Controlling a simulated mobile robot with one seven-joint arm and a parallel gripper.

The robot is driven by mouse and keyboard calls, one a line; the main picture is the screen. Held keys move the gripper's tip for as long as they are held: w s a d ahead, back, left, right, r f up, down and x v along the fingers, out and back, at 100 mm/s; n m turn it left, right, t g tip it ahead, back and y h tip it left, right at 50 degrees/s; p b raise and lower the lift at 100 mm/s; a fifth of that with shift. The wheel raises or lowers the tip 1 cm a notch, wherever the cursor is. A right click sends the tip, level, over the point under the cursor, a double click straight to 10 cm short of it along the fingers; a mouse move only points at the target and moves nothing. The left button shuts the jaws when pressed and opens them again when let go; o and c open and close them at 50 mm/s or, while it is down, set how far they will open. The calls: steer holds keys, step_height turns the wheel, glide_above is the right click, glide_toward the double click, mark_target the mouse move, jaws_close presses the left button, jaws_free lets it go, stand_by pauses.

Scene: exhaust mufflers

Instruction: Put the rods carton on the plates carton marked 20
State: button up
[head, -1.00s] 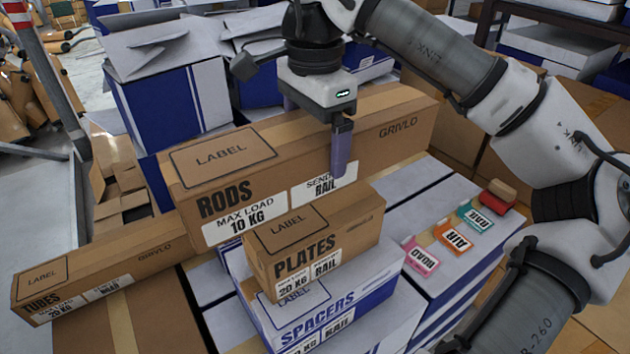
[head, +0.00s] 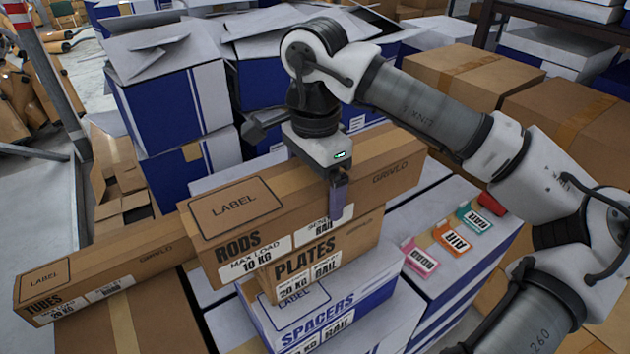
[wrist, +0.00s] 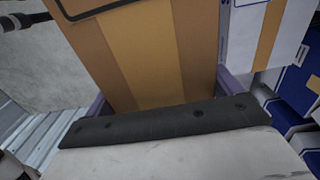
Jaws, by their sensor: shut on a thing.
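The rods carton (head: 270,253) is a long brown box marked RODS, MAX LOAD 10 KG and SEND RAIL. My gripper (head: 338,200) is shut across its top, with one purple finger down its front face. In the wrist view the carton's taped top (wrist: 150,60) lies between both fingers. The plates carton (head: 318,268), marked 20 KG and RAIL, is below it on the white and blue spacers carton (head: 335,318). The rods carton overlaps the top of the plates carton in the picture; whether they touch I cannot tell.
A long tubes carton (head: 120,268) lies at the left. Pink ROAD (head: 419,258), orange AIR (head: 452,238) and teal RAIL (head: 474,217) tags lie on white boxes at right, near a red object (head: 491,204). Open blue and white boxes (head: 165,90) stand behind.

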steer(key=shift+f, duration=0.15)
steer(key=o, duration=1.4)
steer(key=shift+r, duration=0.35)
step_height(320, 180, up, 12)
steer(key=shift+f+b, duration=0.1)
steer(key=shift+b, duration=0.4)
